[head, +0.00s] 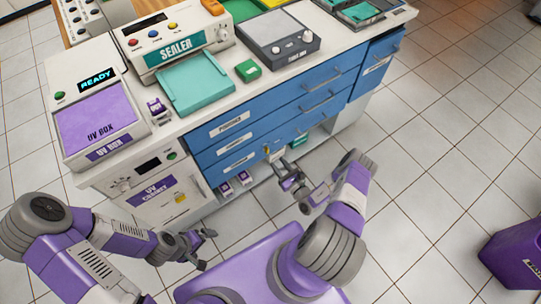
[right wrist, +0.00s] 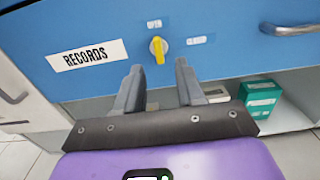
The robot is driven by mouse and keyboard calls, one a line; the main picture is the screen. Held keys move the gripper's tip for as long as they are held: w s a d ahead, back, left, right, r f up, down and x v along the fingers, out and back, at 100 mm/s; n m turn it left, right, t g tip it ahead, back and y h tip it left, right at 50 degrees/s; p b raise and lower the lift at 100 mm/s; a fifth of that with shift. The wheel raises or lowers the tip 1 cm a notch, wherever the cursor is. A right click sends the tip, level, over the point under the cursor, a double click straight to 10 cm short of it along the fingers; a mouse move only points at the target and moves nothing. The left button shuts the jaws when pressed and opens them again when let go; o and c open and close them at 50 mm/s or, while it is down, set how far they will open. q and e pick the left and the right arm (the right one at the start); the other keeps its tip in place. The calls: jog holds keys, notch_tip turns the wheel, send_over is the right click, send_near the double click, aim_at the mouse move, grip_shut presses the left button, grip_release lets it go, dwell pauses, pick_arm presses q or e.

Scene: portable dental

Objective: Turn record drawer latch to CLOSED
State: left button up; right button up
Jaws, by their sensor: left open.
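The record drawer latch (right wrist: 158,48) is a small yellow knob on a blue drawer front, its grip close to upright. One small label (right wrist: 154,24) sits above it and another (right wrist: 197,40) to its right; their words are too small to read. A RECORDS label (right wrist: 88,56) is to the left. My right gripper (right wrist: 159,80) is open, its fingers below and either side of the latch, apparently not touching it. In the head view my right gripper (head: 285,168) is close to the lowest blue drawer. My left gripper (head: 208,250) is open and empty over the floor.
A drawer handle (right wrist: 292,29) is right of the latch. An open shelf below holds a teal box (right wrist: 260,98). The counter above carries the UV box (head: 95,115), sealer (head: 170,40) and teal tray (head: 195,82). A purple bin (head: 515,250) stands right; tiled floor between is clear.

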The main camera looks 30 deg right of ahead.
aim_at(268, 152)
jog(key=w, duration=0.2)
jog(key=w+b, duration=0.1)
jog(key=w, duration=0.3)
jog(key=shift+w+a+b, duration=0.25)
jog(key=shift+a+b, duration=0.05)
jog(key=shift+b, duration=0.05)
grip_shut()
